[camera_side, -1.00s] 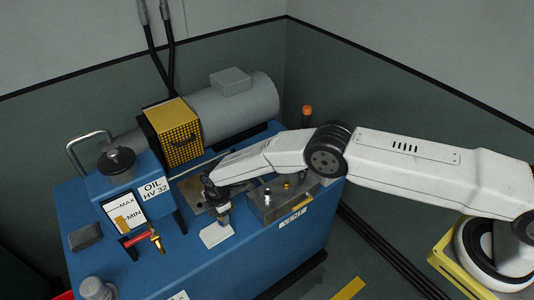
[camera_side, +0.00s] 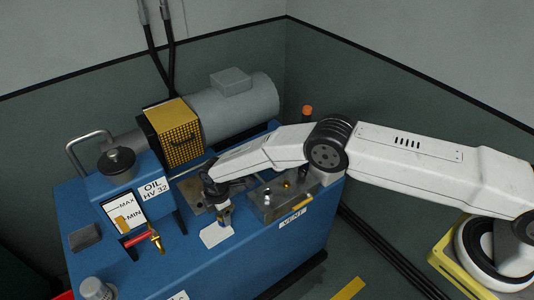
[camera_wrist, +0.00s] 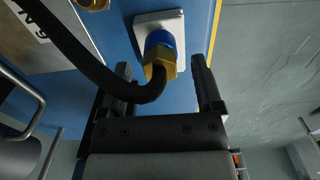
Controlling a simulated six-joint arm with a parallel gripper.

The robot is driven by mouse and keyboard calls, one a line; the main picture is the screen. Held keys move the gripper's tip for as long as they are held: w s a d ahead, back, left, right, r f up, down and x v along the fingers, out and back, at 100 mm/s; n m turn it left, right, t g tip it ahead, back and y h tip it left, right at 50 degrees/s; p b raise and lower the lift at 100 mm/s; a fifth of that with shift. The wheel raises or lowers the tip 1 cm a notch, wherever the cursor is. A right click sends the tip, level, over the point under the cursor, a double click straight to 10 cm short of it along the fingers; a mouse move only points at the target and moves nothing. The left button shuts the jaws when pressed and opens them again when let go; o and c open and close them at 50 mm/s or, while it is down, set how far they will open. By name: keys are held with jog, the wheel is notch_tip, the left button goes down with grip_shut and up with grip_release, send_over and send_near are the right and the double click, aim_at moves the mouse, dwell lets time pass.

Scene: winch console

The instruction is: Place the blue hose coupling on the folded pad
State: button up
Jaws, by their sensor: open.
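The blue hose coupling (camera_wrist: 160,40) has a brass nut and a curved black hose. In the wrist view it sits against the white folded pad (camera_wrist: 178,22), within the pad's outline. My gripper (camera_wrist: 158,70) is open, with one finger on each side of the hose end and clear gaps to both. The coupling lies just beyond the fingertips. In the side view my gripper (camera_side: 222,205) is just above the coupling, which shows small beside the pad's upper edge (camera_side: 213,237). Exact contact between coupling and pad is hard to tell.
A metal valve block (camera_side: 280,203) stands close to the right of my gripper. The oil filler box (camera_side: 140,195) with a gauge and a red-handled brass valve (camera_side: 155,238) stands to the left. The blue top in front of the pad is clear.

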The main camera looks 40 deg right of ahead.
notch_tip(320, 180, up, 11)
dwell(0.7)
jog(key=shift+f, duration=0.1)
dwell(0.4)
jog(key=s+d+r+m+t, duration=0.1)
jog(key=s+d+r+m, duration=0.35)
jog(key=d+r, duration=0.3)
jog(key=s+d+r+m, duration=0.3)
jog(key=d+r+m, duration=0.25)
jog(key=d, duration=0.25)
jog(key=s+d+r+m, duration=0.2)
jog(key=s+d+m, duration=0.2)
jog(key=s, duration=0.5)
jog(key=s+d+r+m+t, duration=0.1)
jog(key=s+d+m, duration=0.3)
jog(key=s+d, duration=0.2)
jog(key=s, duration=0.2)
jog(key=shift+s+r+t, duration=0.3)
jog(key=shift+s+r, duration=0.05)
jog(key=shift+d, duration=0.1)
